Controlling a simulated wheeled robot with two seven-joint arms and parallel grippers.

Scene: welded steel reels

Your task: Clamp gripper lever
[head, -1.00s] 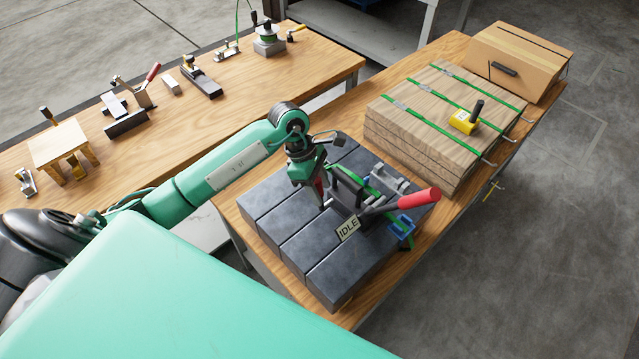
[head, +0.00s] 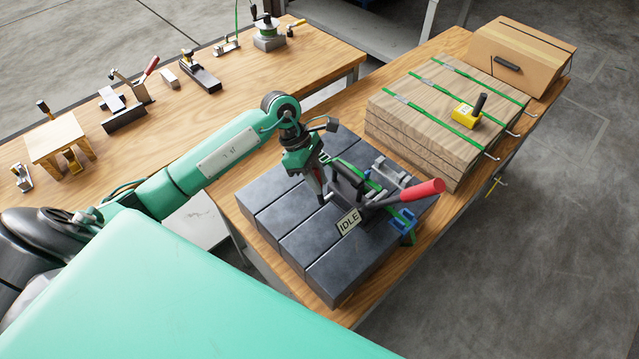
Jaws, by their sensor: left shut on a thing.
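The clamp lever has a red grip (head: 422,190) and reaches out to the right from a dark clamp fixture (head: 350,184) on a dark slotted steel plate (head: 290,228). A small tag reading IDLE (head: 348,222) sits at the lever's near end. My left gripper (head: 322,195) points down at the left side of the fixture, well apart from the red grip. It is shut on a small pale metal pin (head: 328,197), which it largely hides. Green strips and blue blocks (head: 403,226) lie at the fixture's right. My right gripper is out of view.
Strapped wooden boards (head: 445,110) with a yellow tool (head: 468,113) on top and a cardboard box (head: 522,55) stand behind on the same bench. A second bench (head: 240,105) at left carries several tools. Bare floor lies at right.

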